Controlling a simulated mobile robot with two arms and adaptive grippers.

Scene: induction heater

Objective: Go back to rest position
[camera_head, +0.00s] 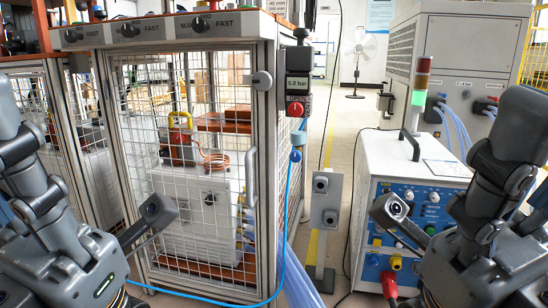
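A wire-mesh cage (190,220) with a shut door stands at centre left, with a copper coil (215,160) inside. A blue-and-white machine (385,180) stands at right. A grey post (326,215) and blue hose (287,215) stand between them.

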